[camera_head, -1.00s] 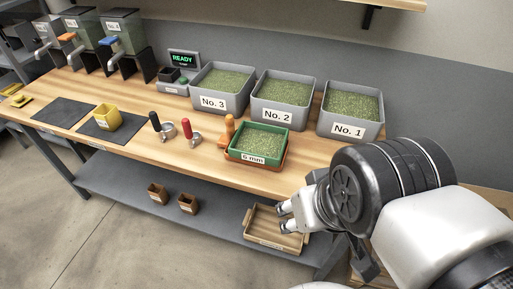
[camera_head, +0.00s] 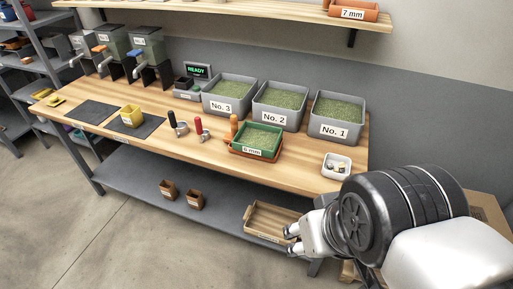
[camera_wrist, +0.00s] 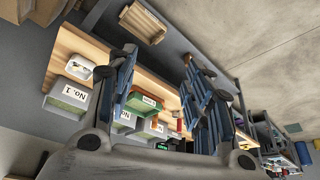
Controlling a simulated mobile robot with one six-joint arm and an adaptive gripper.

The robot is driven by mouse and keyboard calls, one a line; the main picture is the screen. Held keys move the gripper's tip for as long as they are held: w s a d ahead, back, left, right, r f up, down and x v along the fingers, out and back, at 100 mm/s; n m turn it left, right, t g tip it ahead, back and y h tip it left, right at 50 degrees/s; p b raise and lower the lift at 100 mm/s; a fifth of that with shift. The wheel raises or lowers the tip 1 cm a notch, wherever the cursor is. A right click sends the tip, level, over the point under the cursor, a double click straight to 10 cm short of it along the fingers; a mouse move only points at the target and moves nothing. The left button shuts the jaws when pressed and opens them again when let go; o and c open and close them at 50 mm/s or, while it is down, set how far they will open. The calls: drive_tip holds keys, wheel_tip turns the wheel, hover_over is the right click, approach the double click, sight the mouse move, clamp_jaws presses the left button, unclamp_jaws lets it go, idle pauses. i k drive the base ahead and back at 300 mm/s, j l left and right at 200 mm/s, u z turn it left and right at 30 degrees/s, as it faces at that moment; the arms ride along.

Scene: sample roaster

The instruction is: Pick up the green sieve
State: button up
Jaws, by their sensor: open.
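The green sieve (camera_head: 262,137) is a rectangular tray full of green beans, with a label reading "6 mm" on its front. It sits in an orange-brown tray (camera_head: 240,151) on the wooden bench, in front of the grey bin No. 2. In the wrist view the sieve (camera_wrist: 151,99) appears between my fingers, some way off. My gripper (camera_head: 291,241) is at the lower right in the head view, in front of the bench edge and apart from the sieve. Its fingers are open and empty, spread wide in the wrist view (camera_wrist: 165,85).
Grey bins No. 3 (camera_head: 218,111), No. 2 (camera_head: 273,118) and No. 1 (camera_head: 334,130) stand behind the sieve. Orange, red and black handles stand left of it. A small white dish (camera_head: 336,172) is at the right. A wooden tray (camera_head: 258,234) is on the lower shelf.

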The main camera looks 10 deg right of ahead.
sight(261, 139)
drive_tip(key=i+j+z, duration=0.1)
drive_tip(key=j, duration=0.3)
drive_tip(key=i+j+z, duration=0.15)
drive_tip(key=j, duration=0.2)
drive_tip(key=i+j+z, duration=0.1)
drive_tip(key=j, duration=0.3)
drive_tip(key=i+j+z, duration=0.1)
drive_tip(key=j, duration=0.3)
